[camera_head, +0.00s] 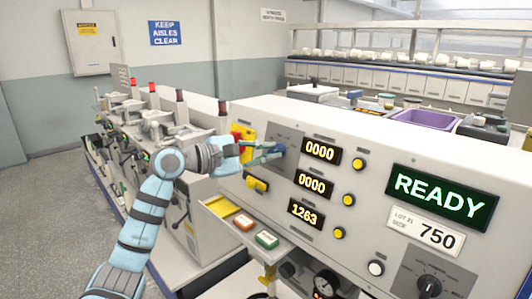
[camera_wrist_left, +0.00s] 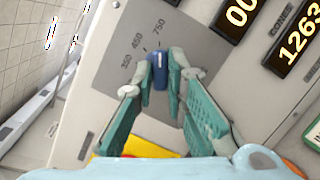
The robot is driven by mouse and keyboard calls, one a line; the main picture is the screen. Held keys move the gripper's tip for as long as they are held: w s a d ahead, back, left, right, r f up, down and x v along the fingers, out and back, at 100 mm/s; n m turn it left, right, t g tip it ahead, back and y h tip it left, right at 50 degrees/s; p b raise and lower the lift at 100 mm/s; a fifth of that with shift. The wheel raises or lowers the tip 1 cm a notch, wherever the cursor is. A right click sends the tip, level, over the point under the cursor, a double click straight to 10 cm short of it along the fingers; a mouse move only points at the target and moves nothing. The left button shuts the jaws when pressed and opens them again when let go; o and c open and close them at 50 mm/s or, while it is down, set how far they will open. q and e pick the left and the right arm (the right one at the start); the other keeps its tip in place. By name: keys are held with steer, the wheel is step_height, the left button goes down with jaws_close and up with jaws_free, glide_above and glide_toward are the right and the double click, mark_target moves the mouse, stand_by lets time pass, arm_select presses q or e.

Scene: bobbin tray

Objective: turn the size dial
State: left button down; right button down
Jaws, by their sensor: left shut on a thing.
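A white mark on the knob points up, roughly toward the 750. My left gripper (camera_wrist_left: 161,78) has its teal fingers on either side of the knob and is shut on it. In the head view my left gripper (camera_head: 276,152) reaches the grey plate (camera_head: 287,136) on the panel's left part, and its fingers mostly hide the knob. My right gripper is not in view.
The panel (camera_head: 355,140) has displays reading 0000, 0000 and 1263, yellow buttons, a green READY screen (camera_head: 441,198) and a lot card (camera_head: 426,232) reading 750. A black knob (camera_head: 429,286) sits lower right. A yellow switch (camera_head: 257,184) lies just below my gripper.

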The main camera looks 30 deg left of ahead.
arm_select(q)
steer(key=c, duration=1.6)
jaws_free()
steer(key=v, duration=0.7)
steer(key=shift+s, duration=0.2)
steer(key=shift+w, duration=0.1)
